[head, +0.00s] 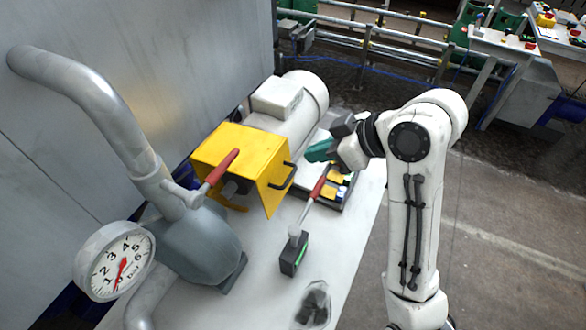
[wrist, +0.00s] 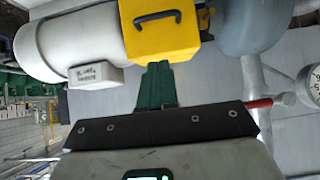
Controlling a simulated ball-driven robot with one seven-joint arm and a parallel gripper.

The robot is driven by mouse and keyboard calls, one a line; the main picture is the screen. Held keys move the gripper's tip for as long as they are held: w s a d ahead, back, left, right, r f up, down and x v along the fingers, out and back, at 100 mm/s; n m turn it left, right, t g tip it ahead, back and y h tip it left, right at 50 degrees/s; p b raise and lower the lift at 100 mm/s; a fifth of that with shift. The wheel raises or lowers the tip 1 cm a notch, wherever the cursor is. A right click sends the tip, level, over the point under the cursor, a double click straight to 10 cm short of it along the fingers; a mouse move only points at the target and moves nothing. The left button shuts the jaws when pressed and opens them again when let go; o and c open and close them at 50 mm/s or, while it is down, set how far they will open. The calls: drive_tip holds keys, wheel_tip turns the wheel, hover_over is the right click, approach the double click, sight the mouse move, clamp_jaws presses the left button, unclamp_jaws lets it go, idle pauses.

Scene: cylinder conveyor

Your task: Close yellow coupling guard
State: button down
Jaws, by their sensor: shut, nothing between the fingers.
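The yellow coupling guard (head: 236,150) sits between the pale motor (head: 298,110) and the grey pump body (head: 198,250). Its panel with a black handle (head: 287,176) faces right, and grey coupling parts (head: 235,187) show under the guard's near edge. The guard looks raised, but its exact angle is hard to tell. My gripper (head: 312,152), with teal fingers, is shut and empty to the right of the handle, apart from it. In the wrist view, the shut fingers (wrist: 155,80) point toward the guard (wrist: 160,42), just below its lower edge, with the handle (wrist: 157,19) above them.
A red-handled valve lever (head: 220,168) stands close to the guard's left. Another red-handled lever (head: 318,188) rises from a dark box (head: 294,253) below my gripper. A tray (head: 335,192) lies behind it. A pressure gauge (head: 118,262) is at lower left. The white tabletop (head: 262,275) is partly clear.

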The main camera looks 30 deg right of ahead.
drive_tip(key=w+a+f, duration=0.2)
drive_tip(key=w+f, duration=0.1)
drive_tip(key=f, duration=0.4)
drive_tip(key=shift+w+a+f+p, duration=0.15)
drive_tip(key=shift+a+f+p, duration=0.05)
drive_tip(key=shift+f+p, duration=0.1)
wheel_tip(320, 180, down, 4)
drive_tip(key=shift+r+t+y+b, duration=0.25)
drive_tip(key=shift+t+y+b, duration=0.05)
drive_tip(key=shift+b, duration=0.7)
